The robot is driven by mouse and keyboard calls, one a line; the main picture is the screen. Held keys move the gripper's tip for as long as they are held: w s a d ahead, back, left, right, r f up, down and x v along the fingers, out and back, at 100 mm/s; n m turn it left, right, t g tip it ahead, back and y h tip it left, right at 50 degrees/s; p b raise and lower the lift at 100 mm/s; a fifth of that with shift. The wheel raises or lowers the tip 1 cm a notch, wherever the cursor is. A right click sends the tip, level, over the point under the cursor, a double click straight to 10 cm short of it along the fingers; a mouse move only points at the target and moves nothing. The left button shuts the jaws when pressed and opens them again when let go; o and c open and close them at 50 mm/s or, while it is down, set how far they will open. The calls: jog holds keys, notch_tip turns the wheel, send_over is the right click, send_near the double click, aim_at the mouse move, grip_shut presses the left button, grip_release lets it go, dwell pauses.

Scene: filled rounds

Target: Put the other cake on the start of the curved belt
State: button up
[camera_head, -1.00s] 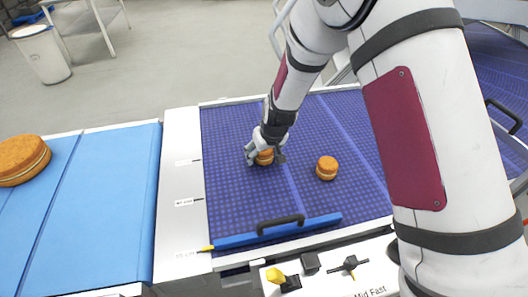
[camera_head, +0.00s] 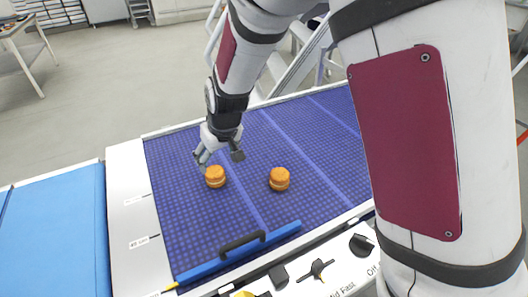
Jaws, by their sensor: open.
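Two small round filled cakes stand on the dark blue belt (camera_head: 180,232). The left cake (camera_head: 215,177) is just below my gripper (camera_head: 219,157) in the picture. The right cake (camera_head: 279,179) stands apart from it, to the right. My gripper is open and empty, with its fingers parted above and behind the left cake. I cannot tell whether a finger still touches that cake.
A blue bar with a black handle (camera_head: 242,245) lies across the near part of the belt. A pale panel with knobs (camera_head: 318,270) runs along the front. A light blue belt (camera_head: 55,235) is at left, beyond a white strip (camera_head: 130,210).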

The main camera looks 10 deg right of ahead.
jog(key=s+d+r+m, duration=0.1)
jog(key=s+d+r, duration=0.45)
jog(key=r, duration=0.25)
jog(key=s+d+r+m, duration=0.1)
jog(key=s+d+r, duration=0.45)
jog(key=r, duration=0.25)
jog(key=s+d+r+m, duration=0.1)
jog(key=s+d, duration=0.2)
jog(key=s, duration=0.2)
jog(key=s+d+r+m+h, duration=0.1)
jog(key=s+d+r, duration=0.1)
jog(key=s, duration=0.4)
jog(key=s+d+r+m+t+h, duration=0.1)
jog(key=s+d, duration=0.3)
jog(key=s, duration=0.1)
jog(key=shift+s+r, duration=0.25)
jog(key=shift+r, duration=0.05)
jog(key=shift+a, duration=0.1)
